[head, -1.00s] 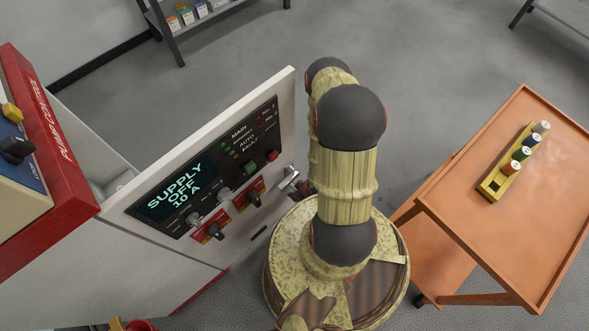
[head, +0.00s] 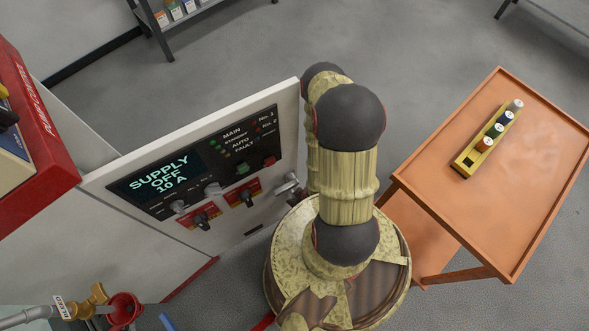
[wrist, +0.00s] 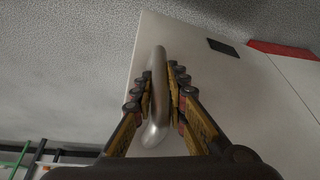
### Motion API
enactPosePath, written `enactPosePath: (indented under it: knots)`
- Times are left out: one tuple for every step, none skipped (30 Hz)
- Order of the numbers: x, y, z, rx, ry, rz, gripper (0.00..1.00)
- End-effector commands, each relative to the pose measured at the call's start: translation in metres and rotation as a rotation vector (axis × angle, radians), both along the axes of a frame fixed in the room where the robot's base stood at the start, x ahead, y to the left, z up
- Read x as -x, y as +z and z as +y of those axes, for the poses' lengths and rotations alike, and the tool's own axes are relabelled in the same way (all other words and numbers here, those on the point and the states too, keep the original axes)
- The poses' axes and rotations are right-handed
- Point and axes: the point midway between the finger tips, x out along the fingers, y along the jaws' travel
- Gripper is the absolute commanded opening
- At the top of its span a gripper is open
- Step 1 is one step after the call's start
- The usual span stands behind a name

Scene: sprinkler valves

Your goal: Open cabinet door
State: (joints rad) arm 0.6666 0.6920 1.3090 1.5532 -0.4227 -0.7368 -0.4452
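The cabinet door (head: 105,187) is a white panel with a black control face reading "SUPPLY OFF 10 A". In the head view it stands swung out from the cabinet body (head: 82,135), with floor visible behind its top edge. Its silver handle (head: 287,184) is at the right side, partly hidden by my arm. In the wrist view the handle (wrist: 156,105) is a smooth upright metal bar. My gripper (wrist: 162,78) has its fingers closed in on both sides of the bar. In the head view my arm hides the gripper.
An orange cart (head: 480,215) with a yellow rack of bottles (head: 487,140) stands to the right of my arm. A red-topped pump control unit (head: 45,140) is at the left. Floor behind the door is clear.

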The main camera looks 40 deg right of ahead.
Motion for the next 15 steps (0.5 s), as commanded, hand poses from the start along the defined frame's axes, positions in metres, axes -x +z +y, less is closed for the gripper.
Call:
enactPosePath:
  knots:
    - [-0.0047,0.0007,-0.0069,0.009,-0.01,-0.005,0.15]
    - [-0.0049,0.0008,-0.0069,0.009,-0.01,-0.006,0.17]
    - [-0.005,0.0007,-0.0069,0.009,-0.01,-0.006,0.19]
    - [-0.0049,0.0007,-0.0067,0.01,-0.009,-0.006,0.2]
    - [-0.0046,0.0007,-0.0063,0.009,-0.008,-0.006,0.22]
    - [-0.0042,0.0005,-0.0058,0.008,-0.008,-0.005,0.24]
    - [-0.0038,0.0005,-0.0053,0.007,-0.008,-0.005,0.26]
    - [-0.0035,0.0004,-0.005,0.006,-0.007,-0.004,0.28]
    - [-0.0031,0.0004,-0.0044,0.006,-0.007,-0.004,0.3]
    - [-0.0029,0.0003,-0.0041,0.006,-0.006,-0.004,0.32]
    - [-0.0026,0.0003,-0.0038,0.005,-0.005,-0.003,0.33]
    - [-0.0024,0.0002,-0.0035,0.005,-0.005,-0.003,0.33]
    - [-0.0022,0.0002,-0.0033,0.004,-0.005,-0.003,0.33]
    - [-0.0021,0.0002,-0.0031,0.004,-0.005,-0.003,0.33]
    - [-0.0019,0.0002,-0.003,0.004,-0.005,-0.003,0.33]
